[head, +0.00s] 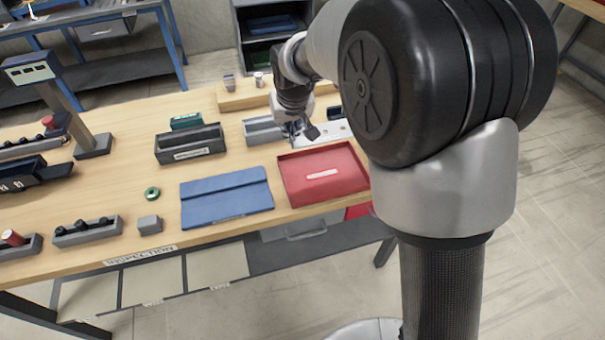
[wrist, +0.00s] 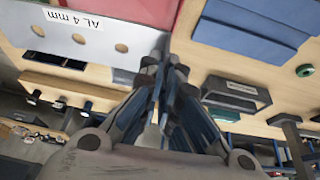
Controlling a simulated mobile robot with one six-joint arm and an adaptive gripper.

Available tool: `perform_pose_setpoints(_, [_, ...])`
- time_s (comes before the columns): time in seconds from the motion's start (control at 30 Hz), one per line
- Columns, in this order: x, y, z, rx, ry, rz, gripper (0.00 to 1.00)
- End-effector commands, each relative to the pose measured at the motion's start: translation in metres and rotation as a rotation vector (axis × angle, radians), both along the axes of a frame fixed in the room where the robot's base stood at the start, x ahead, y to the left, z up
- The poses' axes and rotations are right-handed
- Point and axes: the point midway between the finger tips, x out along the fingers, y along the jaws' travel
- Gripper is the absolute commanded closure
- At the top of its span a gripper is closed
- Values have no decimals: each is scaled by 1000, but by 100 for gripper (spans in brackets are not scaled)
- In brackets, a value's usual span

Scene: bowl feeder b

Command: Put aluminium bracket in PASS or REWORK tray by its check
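A pale metal plate with round holes, marked "AL 4 mm" (wrist: 100,42), lies at upper left in the wrist view. It matches the pale plate (head: 338,128) behind the red tray in the head view; I take it as the aluminium bracket. My gripper (head: 297,132) is low beside the plate's left end. In the wrist view its fingertips (wrist: 161,66) are close together at the plate's end corner. Whether they touch or grip anything is unclear. The red tray (head: 351,189) has an unreadable label. A dark grey tray (head: 214,147) also bears a label.
A blue flat panel (head: 226,194) lies left of the red tray. A green ring (head: 152,193), a grey block (head: 150,225) and a post stand (head: 92,146) are further left. A wooden block (head: 262,92) stands at the back. Bare tabletop shows between them.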

Motion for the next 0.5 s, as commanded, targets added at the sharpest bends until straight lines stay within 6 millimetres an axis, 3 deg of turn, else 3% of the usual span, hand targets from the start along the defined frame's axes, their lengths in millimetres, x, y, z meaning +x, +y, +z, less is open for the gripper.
perform_pose_setpoints(0.03, [-1, -1, -20, -3, 6, -1, 100])
perform_pose_setpoints(0.3, [-1, -1, -92, -1, 4, 0, 100])
perform_pose_setpoints(0.5, [0, -1, -121, 0, 0, -1, 100])
